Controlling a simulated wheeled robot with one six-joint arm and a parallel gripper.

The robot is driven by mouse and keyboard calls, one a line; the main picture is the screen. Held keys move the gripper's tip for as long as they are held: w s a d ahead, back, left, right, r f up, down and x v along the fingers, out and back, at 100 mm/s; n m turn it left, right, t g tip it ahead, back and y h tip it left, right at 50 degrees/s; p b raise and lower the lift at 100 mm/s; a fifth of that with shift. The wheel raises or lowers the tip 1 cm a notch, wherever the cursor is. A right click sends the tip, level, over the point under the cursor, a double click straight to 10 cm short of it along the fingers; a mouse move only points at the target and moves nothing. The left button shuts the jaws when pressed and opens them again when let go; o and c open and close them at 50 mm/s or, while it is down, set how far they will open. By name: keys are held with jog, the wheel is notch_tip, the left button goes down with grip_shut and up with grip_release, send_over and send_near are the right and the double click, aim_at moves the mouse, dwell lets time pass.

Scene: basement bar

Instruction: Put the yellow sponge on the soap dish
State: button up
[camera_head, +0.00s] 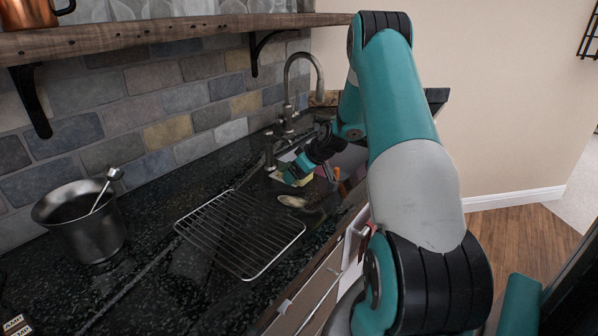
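A small yellow sponge (305,181) is at the far end of the black counter, by the sink, and my gripper partly covers it. My gripper (291,177) points down at the sponge. Yellow shows on both sides of its near finger. The view is too small to tell whether the fingers are closed on the sponge or only around it, or whether the sponge is lifted. A pale oval piece (292,201) lies on the counter just in front of the sponge. It may be the soap dish, but I cannot tell for sure.
A faucet (290,115) stands close behind my gripper. A wire rack (240,232) lies on the counter nearer me. A metal bucket (82,225) with a scoop stands at left. A wooden shelf (180,32) overhangs the counter. An orange-handled item (337,173) is right of the sponge.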

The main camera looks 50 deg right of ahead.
jog(key=shift+r, duration=0.25)
jog(key=a+b+v, duration=0.1)
jog(key=b+v, duration=0.1)
jog(key=v, duration=1)
jog(key=a+r+n+g+y, duration=0.2)
jog(key=a+r, duration=0.1)
jog(key=a, duration=1.2)
jog(key=a+r+n+g+y, duration=0.15)
jog(key=a+r, duration=0.25)
jog(key=a, duration=1)
jog(key=s+a+r+n+g, duration=0.1)
jog(key=s+a+g, duration=0.3)
jog(key=s+a, duration=1.2)
jog(key=s+n, duration=0.1)
jog(key=s, duration=0.3)
jog(key=shift+a+r, duration=0.25)
jog(key=shift+r, duration=0.15)
jog(key=shift+d+n, duration=0.1)
jog(key=shift+n, duration=0.15)
